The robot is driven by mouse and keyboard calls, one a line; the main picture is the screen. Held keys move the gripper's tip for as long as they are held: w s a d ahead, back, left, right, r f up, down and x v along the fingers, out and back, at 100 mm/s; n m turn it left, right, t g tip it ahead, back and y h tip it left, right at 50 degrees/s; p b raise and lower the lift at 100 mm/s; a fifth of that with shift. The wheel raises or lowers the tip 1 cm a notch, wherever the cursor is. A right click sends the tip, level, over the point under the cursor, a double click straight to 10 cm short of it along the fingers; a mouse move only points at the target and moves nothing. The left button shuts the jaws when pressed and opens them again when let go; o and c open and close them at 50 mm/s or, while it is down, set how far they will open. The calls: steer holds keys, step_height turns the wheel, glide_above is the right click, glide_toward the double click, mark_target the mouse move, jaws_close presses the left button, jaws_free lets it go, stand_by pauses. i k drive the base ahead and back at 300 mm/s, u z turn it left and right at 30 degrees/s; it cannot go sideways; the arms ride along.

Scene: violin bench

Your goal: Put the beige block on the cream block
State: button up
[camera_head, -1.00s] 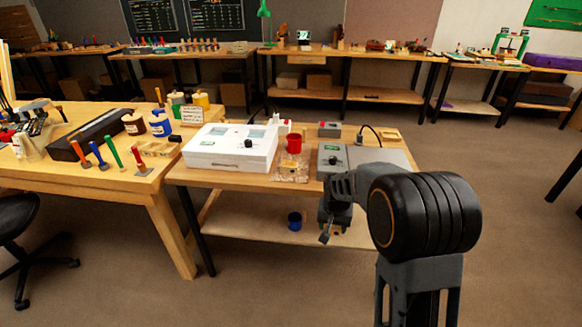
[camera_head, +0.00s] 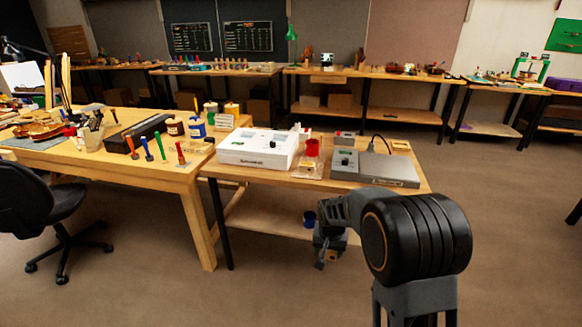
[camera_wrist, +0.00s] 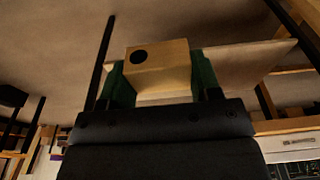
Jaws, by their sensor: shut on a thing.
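My gripper (camera_head: 328,246) hangs low in front of the small wooden table, below its top. It is shut on a beige block (camera_wrist: 172,58), which has a dark round hole in one face. The block sits between the green fingertips in the wrist view, and a small part of it (camera_head: 331,256) shows in the head view. I cannot pick out the cream block for certain. A small pale piece (camera_head: 400,146) lies at the back right of the table, too small to identify.
The small table (camera_head: 225,171) carries a white instrument (camera_head: 250,155), a red cup (camera_head: 312,148) and a grey device (camera_head: 385,172). A blue cup (camera_head: 309,219) stands on its lower shelf. A larger bench (camera_head: 150,178) is at left, with a black chair (camera_head: 35,205). The floor at right is clear.

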mark_target(307, 162)
steer(key=u, duration=1.7)
steer(key=i, duration=1.4)
steer(key=z, duration=2)
